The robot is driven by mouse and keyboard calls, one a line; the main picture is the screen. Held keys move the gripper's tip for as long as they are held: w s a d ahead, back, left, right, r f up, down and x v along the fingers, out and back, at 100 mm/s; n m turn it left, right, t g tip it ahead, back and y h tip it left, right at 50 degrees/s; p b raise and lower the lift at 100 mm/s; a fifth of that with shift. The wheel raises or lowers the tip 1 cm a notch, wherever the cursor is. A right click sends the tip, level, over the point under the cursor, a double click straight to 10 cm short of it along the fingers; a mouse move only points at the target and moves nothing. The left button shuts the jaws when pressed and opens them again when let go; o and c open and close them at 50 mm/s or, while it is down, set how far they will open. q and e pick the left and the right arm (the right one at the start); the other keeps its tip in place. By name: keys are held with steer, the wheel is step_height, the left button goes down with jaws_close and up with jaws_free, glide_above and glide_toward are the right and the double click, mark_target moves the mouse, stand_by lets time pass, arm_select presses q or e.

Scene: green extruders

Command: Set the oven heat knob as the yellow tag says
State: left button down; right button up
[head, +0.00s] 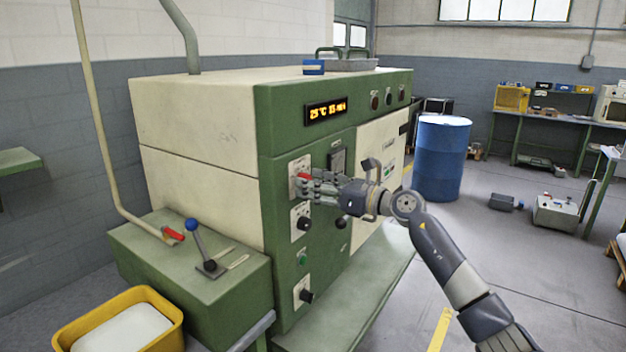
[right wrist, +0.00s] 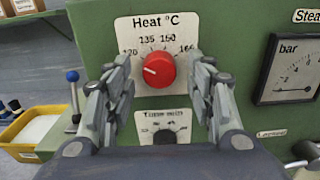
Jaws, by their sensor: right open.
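The red heat knob (right wrist: 159,69) sits on a white plate (right wrist: 127,24) marked "Heat °C", with 120, 135, 150 and a last number partly covered by a finger. Its white mark points left, roughly toward 120. In the head view the knob (head: 304,177) shows on the green front of the oven (head: 275,120). My right gripper (head: 317,187) is open in front of it. In the right wrist view its fingers stand left and right of the knob, with gaps on both sides. I cannot make out a yellow tag. My left gripper is out of view.
A black knob (right wrist: 164,137) is just below the heat knob, and a bar gauge (right wrist: 288,70) is to the right. The display (head: 326,110) glows above. A green box with a blue-ended lever (head: 192,226) and a yellow crate (head: 70,336) stand left. A blue drum (head: 441,160) stands right.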

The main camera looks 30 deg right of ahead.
steer(key=shift+w, duration=0.15)
steer(key=c, duration=1.1)
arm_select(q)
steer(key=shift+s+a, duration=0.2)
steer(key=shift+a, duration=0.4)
arm_select(e)
steer(key=shift+o, duration=0.2)
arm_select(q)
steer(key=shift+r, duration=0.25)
arm_select(e)
steer(key=shift+m, duration=0.3)
arm_select(q)
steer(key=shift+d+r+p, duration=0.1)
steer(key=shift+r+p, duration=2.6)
steer(key=shift+p, duration=0.2)
arm_select(e)
steer(key=shift+a+m, duration=0.1)
steer(key=shift+m, duration=3.5)
